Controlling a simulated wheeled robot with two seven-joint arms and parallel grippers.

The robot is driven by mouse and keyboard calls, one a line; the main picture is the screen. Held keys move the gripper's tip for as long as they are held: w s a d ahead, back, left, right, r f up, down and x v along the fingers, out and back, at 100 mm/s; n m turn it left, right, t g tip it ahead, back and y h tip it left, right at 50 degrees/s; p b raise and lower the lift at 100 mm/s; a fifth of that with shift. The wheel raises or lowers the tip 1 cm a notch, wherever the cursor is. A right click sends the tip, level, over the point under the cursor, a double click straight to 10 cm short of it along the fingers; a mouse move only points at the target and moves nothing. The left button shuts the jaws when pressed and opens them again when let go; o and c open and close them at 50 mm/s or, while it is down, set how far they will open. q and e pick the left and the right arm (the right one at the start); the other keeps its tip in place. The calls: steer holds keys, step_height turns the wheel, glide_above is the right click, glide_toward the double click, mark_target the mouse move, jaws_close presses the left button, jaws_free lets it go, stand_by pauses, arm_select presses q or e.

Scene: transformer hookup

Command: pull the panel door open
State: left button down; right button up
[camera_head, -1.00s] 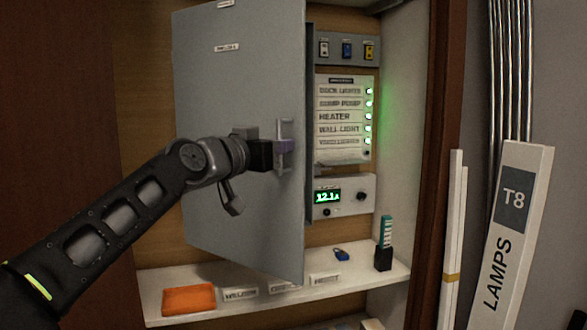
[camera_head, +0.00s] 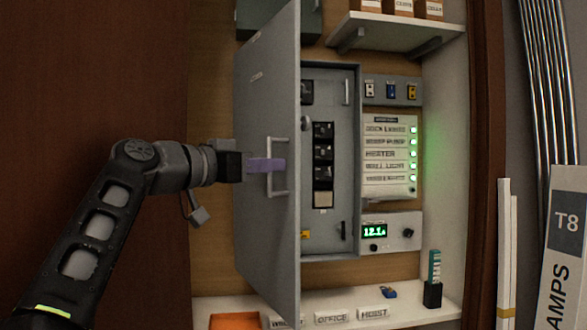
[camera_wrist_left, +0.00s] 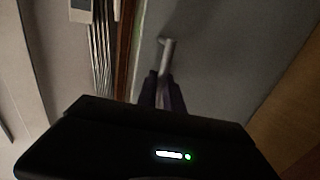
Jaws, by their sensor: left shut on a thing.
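The grey panel door (camera_head: 262,215) stands swung well open on its left side, seen at a steep angle. Its bar handle (camera_head: 277,180) is on the outer face near the free edge. My left gripper (camera_head: 272,166) is shut on the handle; its purple fingers reach around the bar. In the left wrist view the handle (camera_wrist_left: 167,52) runs down between the two dark fingers (camera_wrist_left: 162,92) against the door face. The open panel cabinet (camera_head: 333,232) shows dark switches inside. My right gripper is not in view.
A shelf (camera_head: 405,310) below the cabinet holds an orange item (camera_head: 235,321), name labels, a blue padlock (camera_head: 389,292) and a dark holder (camera_head: 432,295). A labelled indicator board (camera_head: 389,155) and a meter (camera_head: 389,231) are to the right. A lamp box (camera_head: 562,260) stands far right.

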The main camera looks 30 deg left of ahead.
arm_select(q)
steer(key=shift+a+r, duration=0.1)
steer(key=c, duration=1.8)
jaws_free()
steer(key=shift+o, duration=0.2)
